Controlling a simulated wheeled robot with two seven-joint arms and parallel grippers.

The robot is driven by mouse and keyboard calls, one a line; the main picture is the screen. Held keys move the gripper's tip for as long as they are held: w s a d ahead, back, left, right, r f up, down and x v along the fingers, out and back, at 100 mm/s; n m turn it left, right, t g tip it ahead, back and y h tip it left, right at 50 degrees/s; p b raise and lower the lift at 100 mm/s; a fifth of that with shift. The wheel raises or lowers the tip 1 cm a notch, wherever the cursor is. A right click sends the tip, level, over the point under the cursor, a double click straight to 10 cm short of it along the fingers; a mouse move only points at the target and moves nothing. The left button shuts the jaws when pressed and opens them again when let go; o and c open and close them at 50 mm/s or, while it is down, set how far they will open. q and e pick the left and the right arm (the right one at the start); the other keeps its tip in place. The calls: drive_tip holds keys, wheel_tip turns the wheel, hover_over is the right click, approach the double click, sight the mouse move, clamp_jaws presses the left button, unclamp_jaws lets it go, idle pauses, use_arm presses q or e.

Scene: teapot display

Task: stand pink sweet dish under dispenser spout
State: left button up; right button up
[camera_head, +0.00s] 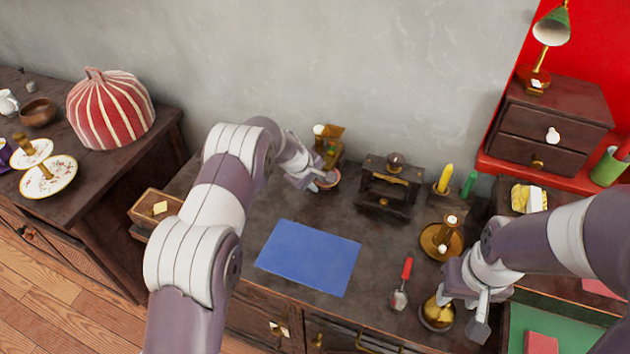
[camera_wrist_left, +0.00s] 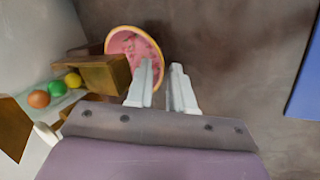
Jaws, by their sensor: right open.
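The pink sweet dish (camera_wrist_left: 132,44), with a yellow rim, stands upright by the foot of the wooden dispenser (camera_wrist_left: 105,75). In the left wrist view the spout covers part of its left side. In the head view the dish (camera_head: 329,182) shows just in front of the dispenser (camera_head: 331,138), partly behind my left gripper (camera_head: 318,183). My left gripper's fingers (camera_wrist_left: 161,75) are apart with a gap between them, at the dish's near right rim; contact cannot be told. My right gripper (camera_head: 463,312) is open beside a small golden pot (camera_head: 437,314).
A blue mat (camera_head: 309,257) lies in front of the dish. A dark wooden box (camera_head: 389,187) stands to the right. A brass candlestick (camera_head: 441,240) and red-handled scoop (camera_head: 402,285) are near my right gripper. Coloured balls (camera_wrist_left: 56,88) sit in the dispenser.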

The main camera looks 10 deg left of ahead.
use_arm(q)
drive_tip(key=shift+o, duration=0.7)
drive_tip(key=v, duration=1.3)
drive_tip(key=s+a+f+m+g+y+p, duration=0.1)
drive_tip(key=s+m+g+p, duration=0.1)
drive_tip(key=s+m, duration=0.5)
drive_tip(key=s+r+m+y+p, duration=0.1)
drive_tip(key=s+r+m+p, duration=0.1)
drive_tip(key=s+r+p, duration=0.2)
drive_tip(key=s+a+r+m+g+y+p, duration=0.1)
drive_tip(key=s+r+p, duration=0.3)
drive_tip(key=s+r, duration=0.6)
drive_tip(key=shift+s+m, duration=0.7)
drive_tip(key=shift+s, duration=3.35)
